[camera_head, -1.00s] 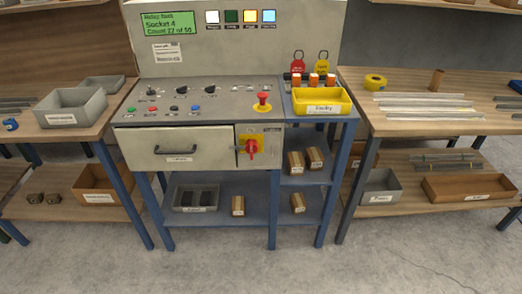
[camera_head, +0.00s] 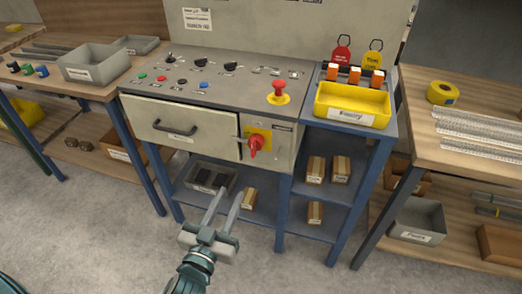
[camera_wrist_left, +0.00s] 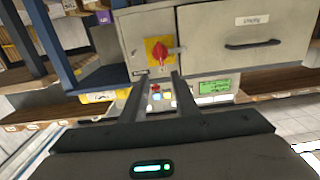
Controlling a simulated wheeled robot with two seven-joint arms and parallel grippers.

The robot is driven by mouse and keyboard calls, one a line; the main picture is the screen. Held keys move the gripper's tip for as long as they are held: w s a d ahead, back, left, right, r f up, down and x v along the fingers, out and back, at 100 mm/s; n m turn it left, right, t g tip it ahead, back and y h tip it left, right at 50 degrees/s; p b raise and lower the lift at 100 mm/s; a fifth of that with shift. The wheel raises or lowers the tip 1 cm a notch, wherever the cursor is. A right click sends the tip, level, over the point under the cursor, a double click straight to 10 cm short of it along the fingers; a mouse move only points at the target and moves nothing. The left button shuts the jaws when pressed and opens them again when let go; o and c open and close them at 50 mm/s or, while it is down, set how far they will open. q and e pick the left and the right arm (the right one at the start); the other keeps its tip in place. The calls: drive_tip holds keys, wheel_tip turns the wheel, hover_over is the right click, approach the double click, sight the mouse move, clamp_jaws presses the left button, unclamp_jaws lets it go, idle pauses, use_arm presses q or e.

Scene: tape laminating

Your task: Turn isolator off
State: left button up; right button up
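The isolator is a red rotary handle (camera_head: 256,143) on a yellow plate (camera_head: 263,134), on the front of the grey cabinet right of the drawer. It also shows in the left wrist view, as a red handle (camera_wrist_left: 158,50) just beyond the fingertips. My left gripper (camera_head: 229,191) is open and empty, below and in front of the isolator, with its two long fingers apart and pointing toward the cabinet. It shows in the left wrist view too (camera_wrist_left: 158,80). The fingers do not touch the handle. My right gripper is not in view.
A drawer with a black handle (camera_head: 175,129) is left of the isolator. A red emergency button (camera_head: 279,90) is on the panel above. A yellow bin (camera_head: 352,102) stands right of it. Shelves below hold a grey tray (camera_head: 222,171) and small boxes. Side tables flank the cabinet.

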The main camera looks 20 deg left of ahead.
sight(252, 149)
use_arm(q)
drive_tip(key=shift+s+a, duration=0.1)
drive_tip(key=shift+a, duration=0.05)
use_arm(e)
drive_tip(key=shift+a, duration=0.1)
